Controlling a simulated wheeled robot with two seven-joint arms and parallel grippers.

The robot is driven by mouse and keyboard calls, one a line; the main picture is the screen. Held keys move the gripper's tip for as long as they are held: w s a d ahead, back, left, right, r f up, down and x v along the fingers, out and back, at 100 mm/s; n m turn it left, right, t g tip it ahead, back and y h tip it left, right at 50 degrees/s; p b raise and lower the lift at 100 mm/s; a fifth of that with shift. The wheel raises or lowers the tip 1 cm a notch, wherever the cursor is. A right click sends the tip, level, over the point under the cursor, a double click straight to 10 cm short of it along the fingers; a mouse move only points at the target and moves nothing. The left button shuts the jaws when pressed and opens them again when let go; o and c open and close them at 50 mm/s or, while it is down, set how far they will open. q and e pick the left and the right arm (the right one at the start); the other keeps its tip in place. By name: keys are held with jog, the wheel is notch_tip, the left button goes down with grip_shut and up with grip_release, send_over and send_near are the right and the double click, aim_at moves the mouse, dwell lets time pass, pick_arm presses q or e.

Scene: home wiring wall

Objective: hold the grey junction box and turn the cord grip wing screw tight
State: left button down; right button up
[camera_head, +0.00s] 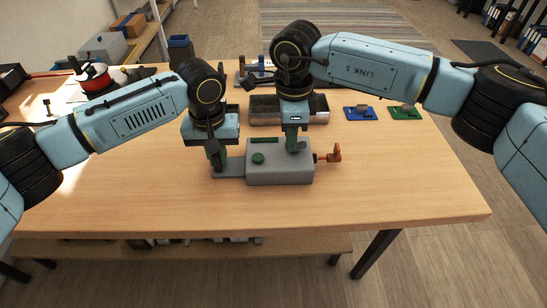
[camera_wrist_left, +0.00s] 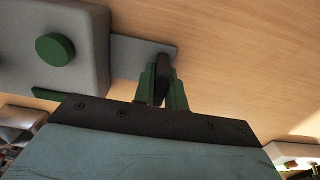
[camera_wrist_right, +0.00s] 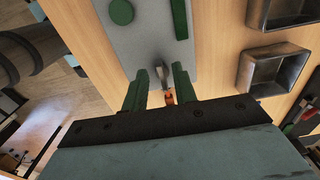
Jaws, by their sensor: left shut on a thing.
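The grey junction box (camera_head: 278,175) sits on the table with a green round knob and a green strip on top. It also shows in the left wrist view (camera_wrist_left: 75,15) and right wrist view (camera_wrist_right: 150,40). My left gripper (camera_head: 217,160) is shut on a dark upright handle (camera_wrist_left: 162,80) on the flat grey plate (camera_wrist_left: 140,50) at the box's left. An orange wing screw (camera_head: 334,154) sticks out on the box's right. My right gripper (camera_head: 295,145) is open over the box's right part. In the right wrist view, the screw (camera_wrist_right: 170,97) appears between its fingers; contact cannot be told.
Metal trays (camera_head: 265,112) stand behind the box. A blue plate (camera_head: 361,113) and a green plate (camera_head: 404,113) lie at the back right. A red and white item (camera_head: 92,75) stands at the far left. The table's front is clear.

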jog(key=shift+f, duration=0.85)
grip_shut()
dwell(0.9)
jog(key=shift+w+m, duration=0.15)
jog(key=shift+m, duration=0.85)
